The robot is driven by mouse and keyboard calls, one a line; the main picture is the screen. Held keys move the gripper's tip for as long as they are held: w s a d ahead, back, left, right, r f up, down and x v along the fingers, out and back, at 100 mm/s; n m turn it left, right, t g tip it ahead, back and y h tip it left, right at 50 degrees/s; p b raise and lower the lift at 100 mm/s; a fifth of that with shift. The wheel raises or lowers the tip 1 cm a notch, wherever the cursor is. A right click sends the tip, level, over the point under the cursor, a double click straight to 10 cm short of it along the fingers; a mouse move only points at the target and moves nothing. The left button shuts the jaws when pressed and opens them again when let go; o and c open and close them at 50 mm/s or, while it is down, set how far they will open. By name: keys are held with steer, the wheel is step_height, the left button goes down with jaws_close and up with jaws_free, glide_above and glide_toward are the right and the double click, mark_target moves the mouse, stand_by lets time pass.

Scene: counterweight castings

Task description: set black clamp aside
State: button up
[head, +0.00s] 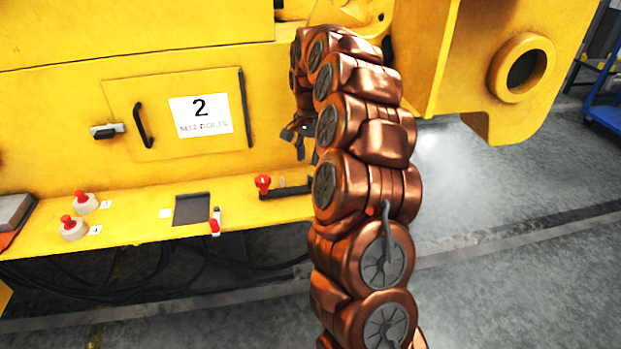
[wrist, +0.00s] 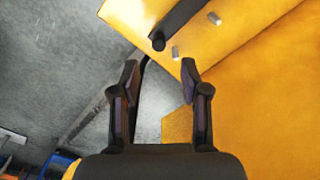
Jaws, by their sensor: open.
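A dark bar-shaped item, which looks like the black clamp (head: 287,191), lies on the yellow ledge in the head view, beside a red knob. My arm hides its right end. My gripper (head: 301,143) is above it in the head view, small and partly covered by my arm. In the wrist view my gripper (wrist: 160,72) is open, with nothing between its fingers. A black bar (wrist: 181,22) with a rounded end shows beyond the fingertips against yellow; I cannot tell whether it is the clamp.
The yellow ledge (head: 135,222) carries a red knob (head: 263,182), two red-topped buttons (head: 78,214), a dark square pad (head: 191,209) and a small red-and-white item (head: 215,221). A panel marked 2 (head: 160,140) has a black handle.

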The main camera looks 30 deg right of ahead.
mark_target(311, 179)
steer(key=shift+d+f, duration=0.2)
steer(key=shift+f, duration=0.1)
steer(key=shift+f+p, duration=1.1)
steer(key=shift+f, duration=2.6)
steer(key=shift+c, duration=0.2)
jaws_close()
steer(key=shift+a, duration=0.1)
